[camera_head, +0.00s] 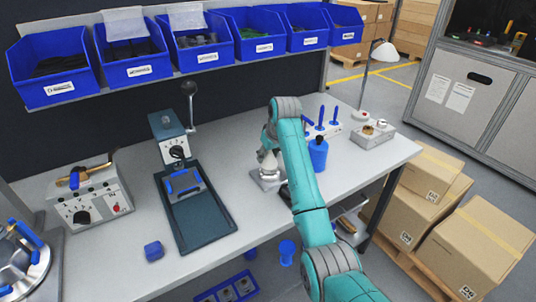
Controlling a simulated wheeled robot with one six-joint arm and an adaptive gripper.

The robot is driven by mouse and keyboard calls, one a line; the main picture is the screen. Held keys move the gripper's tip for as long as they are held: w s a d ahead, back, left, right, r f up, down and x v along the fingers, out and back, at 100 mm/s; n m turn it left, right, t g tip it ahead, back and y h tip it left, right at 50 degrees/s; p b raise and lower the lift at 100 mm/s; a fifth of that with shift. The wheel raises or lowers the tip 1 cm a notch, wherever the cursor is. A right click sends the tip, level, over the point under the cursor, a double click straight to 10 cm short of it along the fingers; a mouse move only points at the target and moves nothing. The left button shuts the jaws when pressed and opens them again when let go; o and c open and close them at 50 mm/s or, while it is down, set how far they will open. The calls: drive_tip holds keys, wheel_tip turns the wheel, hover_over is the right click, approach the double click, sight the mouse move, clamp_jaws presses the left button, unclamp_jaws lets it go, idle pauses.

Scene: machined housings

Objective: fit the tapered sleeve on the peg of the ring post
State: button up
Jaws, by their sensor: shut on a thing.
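My gripper (267,149) is at the end of my teal arm, pointing down over the middle right of the bench. It is small and partly hidden by my arm. It is shut on a pale, cone-like part, which looks like the tapered sleeve (267,161). Just below is a low grey metal piece (267,180) on the bench, partly behind my arm. I cannot tell if the sleeve touches it, or if it is the ring post. No peg shows clearly there.
A dark green press (199,217) stands left of my gripper, with a blue block (153,250) near the front edge. A blue cylinder (318,153) and a holder with upright blue pegs (329,132) stand to the right. Blue bins (207,58) line the shelf above.

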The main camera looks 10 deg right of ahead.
drive_tip(key=o, duration=1.3)
drive_tip(key=shift+c, duration=0.2)
drive_tip(key=v, duration=1.2)
